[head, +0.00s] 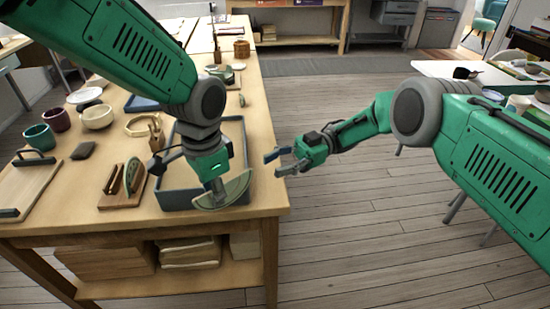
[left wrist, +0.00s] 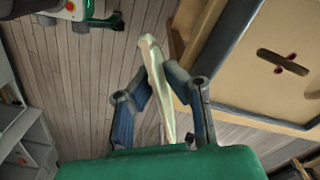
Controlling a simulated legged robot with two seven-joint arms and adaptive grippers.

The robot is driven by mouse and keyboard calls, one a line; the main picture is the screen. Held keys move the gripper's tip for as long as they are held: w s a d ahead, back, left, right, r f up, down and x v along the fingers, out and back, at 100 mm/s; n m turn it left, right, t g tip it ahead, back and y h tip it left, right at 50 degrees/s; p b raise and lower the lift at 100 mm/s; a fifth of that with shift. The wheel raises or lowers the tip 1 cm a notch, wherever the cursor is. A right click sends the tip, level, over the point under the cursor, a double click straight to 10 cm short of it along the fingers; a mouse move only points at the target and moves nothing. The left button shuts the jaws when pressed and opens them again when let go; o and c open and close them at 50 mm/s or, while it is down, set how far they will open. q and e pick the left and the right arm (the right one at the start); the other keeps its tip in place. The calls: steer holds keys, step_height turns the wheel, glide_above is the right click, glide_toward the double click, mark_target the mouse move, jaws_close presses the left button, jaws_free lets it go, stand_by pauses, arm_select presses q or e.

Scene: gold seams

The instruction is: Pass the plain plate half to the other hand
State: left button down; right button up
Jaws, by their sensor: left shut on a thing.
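The plain plate half (head: 238,188) is a pale green half disc with a light rim. My left gripper (head: 216,187) is shut on it and holds it over the front right corner of the grey tray. In the left wrist view the plate half (left wrist: 158,85) is edge-on between the two fingers. My right gripper (head: 279,163) is open and empty, just off the table's right edge, to the right of the plate half and apart from it. Part of my right arm's end shows at the top of the left wrist view.
The grey tray (head: 180,200) lies at the table's front right. A wooden stand (head: 117,198) with upright pieces is left of it. Bowls, cups and a board (head: 30,187) fill the table's left side. Open floor (head: 350,230) lies right of the table.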

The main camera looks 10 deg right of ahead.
mark_target(231, 185)
steer(key=s+a, duration=0.2)
steer(key=a, duration=0.1)
steer(key=s+a+r+n+g+h, duration=0.1)
steer(key=s+a, duration=0.1)
steer(key=a, duration=0.2)
steer(key=s+a+r+g, duration=0.1)
steer(key=s+a, duration=0.1)
steer(key=a, duration=0.2)
steer(key=shift+s+r+n+h, duration=0.1)
steer(key=shift+s+n+h, duration=0.2)
arm_select(q)
steer(key=shift+d, duration=0.15)
arm_select(e)
steer(key=shift+d, duration=0.1)
jaws_close()
arm_select(q)
steer(key=c, duration=1.6)
jaws_free()
steer(key=shift+o, duration=0.2)
